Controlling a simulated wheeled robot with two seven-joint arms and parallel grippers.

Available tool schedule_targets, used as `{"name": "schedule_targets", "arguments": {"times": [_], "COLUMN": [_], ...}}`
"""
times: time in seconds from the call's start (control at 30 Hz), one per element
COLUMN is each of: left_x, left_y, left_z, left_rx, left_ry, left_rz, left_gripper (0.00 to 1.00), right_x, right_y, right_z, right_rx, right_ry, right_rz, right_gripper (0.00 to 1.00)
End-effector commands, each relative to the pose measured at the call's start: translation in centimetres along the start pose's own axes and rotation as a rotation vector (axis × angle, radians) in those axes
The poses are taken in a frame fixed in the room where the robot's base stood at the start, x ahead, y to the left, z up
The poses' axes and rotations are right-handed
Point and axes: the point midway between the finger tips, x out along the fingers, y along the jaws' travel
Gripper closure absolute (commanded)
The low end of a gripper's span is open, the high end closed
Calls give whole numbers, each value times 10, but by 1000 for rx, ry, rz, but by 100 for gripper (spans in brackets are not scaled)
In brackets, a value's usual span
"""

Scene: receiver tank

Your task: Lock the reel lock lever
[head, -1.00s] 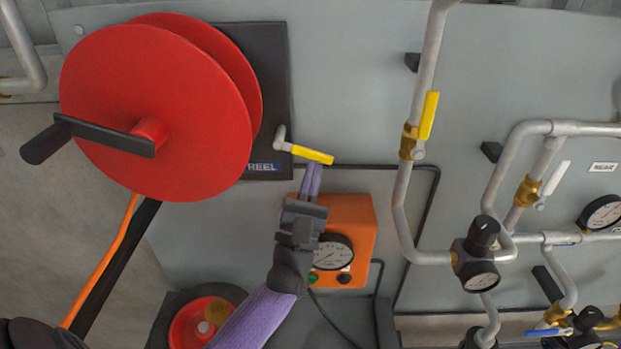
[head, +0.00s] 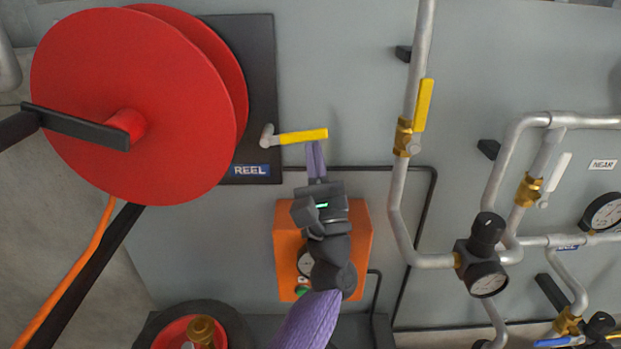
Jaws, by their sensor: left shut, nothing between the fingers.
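The reel lock lever has a yellow handle (head: 304,136) on a grey pivot (head: 267,138), at the right edge of the dark reel plate. The handle points right, almost level, with its tip slightly up. My left gripper (head: 315,147) is directly below the handle's outer half. Its purple fingers are shut and empty, pointing up, with the tips at or just under the handle's lower edge. I cannot tell whether they touch it. The red reel (head: 135,105) with its black crank (head: 75,126) is left of the lever. My right gripper is not in view.
The blue REEL label (head: 251,170) is below the lever's pivot. An orange box (head: 287,235) with a gauge is partly behind my left gripper. Grey pipes with a yellow-handled valve (head: 423,105) stand to the right. The panel between lever and pipes is clear.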

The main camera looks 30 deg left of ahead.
Motion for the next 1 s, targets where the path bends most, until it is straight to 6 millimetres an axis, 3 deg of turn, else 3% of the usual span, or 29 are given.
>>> {"name": "schedule_targets", "arguments": {"times": [0.3, 1.0], "left_x": [9, 14], "left_y": [-5, -7], "left_z": [9, 14], "left_rx": [-102, -99], "left_ry": [-2, -2], "left_rz": [103, 100], "left_gripper": [100, 100], "right_x": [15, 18], "right_y": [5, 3], "right_z": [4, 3], "right_rx": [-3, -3], "right_ry": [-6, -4], "right_rz": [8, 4], "right_gripper": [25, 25]}}
